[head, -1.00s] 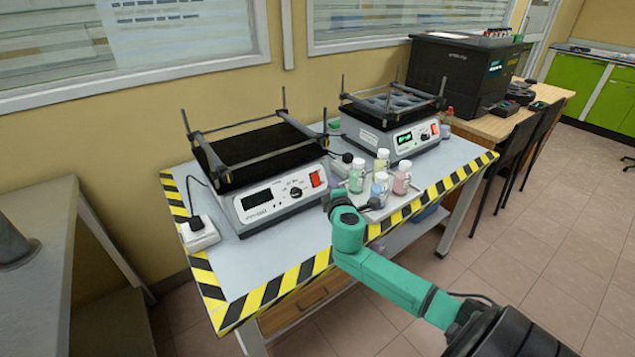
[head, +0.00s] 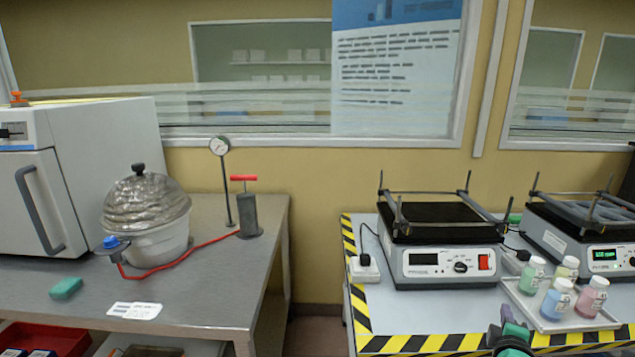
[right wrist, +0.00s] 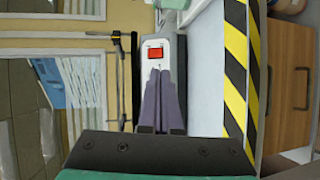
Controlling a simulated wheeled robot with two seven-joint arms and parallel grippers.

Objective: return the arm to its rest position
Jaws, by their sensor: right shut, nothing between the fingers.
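My right gripper (head: 510,338) shows at the bottom edge of the head view, at the front edge of the striped table, near the tray of bottles. Most of my right arm is below the picture. In the right wrist view its two dark fingers (right wrist: 163,78) are together, with nothing between them. They point toward the front of a shaker with a red switch (right wrist: 155,54). My left gripper is in neither view.
The left shaker (head: 445,262), the right shaker (head: 607,255) and a tray (head: 545,316) of several bottles stand on the striped table. A grey bench (head: 215,290) at left holds a pot (head: 150,236), a hand pump (head: 248,218) and an oven (head: 90,135). A gap separates the tables.

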